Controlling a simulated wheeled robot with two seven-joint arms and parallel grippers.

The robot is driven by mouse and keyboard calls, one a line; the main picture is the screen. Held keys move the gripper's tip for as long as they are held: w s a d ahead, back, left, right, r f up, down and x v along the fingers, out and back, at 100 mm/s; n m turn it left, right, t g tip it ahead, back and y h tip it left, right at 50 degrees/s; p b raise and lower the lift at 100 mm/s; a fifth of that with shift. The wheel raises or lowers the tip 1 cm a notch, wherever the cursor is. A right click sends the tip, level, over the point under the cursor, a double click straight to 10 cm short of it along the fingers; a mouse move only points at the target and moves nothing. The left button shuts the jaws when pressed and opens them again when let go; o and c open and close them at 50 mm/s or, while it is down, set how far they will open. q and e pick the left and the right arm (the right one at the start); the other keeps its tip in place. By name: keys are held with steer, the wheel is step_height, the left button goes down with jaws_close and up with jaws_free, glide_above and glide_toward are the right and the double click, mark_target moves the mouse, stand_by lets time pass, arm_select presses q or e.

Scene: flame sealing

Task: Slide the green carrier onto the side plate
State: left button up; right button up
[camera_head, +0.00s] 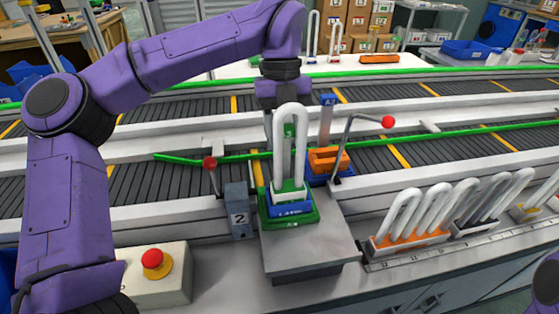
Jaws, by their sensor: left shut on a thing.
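The green carrier (300,213) has a blue front label and holds a tall white U-shaped tube (291,145). It is upright at the back left of the grey side plate (325,245), apparently overlapping the plate's rear edge; whether its base rests fully on it I cannot tell. My left gripper (288,118) comes down from above, behind the tube, and is shut on the carrier's green upright part. Its fingertips are mostly hidden by the tube. My right gripper is out of view; only a bit of purple arm shows at the bottom right corner.
An orange carrier on a blue base (326,160) stands just behind right. Red-knobbed levers (210,163) (388,122) flank the spot. A grey block marked 2 (239,212) is left. A rack of white tubes (410,240) is right. The plate's front is clear.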

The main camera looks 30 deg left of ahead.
arm_select(q)
steer(key=shift+s+d+f+b, duration=0.1)
steer(key=shift+s+d+b, duration=1)
steer(key=shift+s+b, duration=0.3)
steer(key=shift+s+d+f+b, duration=0.1)
steer(key=shift+s+d+b, duration=1.05)
steer(key=shift+s, duration=0.3)
steer(key=o, duration=1)
steer(key=shift+s+d+r, duration=0.1)
steer(key=shift+r, duration=0.05)
steer(key=shift+r, duration=0.1)
steer(key=s+d+p+v, duration=0.1)
steer(key=s+p+v, duration=0.1)
steer(key=p+v, duration=0.8)
steer(key=shift+s+v, duration=0.2)
steer(key=shift+v, duration=0.85)
steer(key=shift+w+d, duration=0.1)
steer(key=shift+d, duration=0.2)
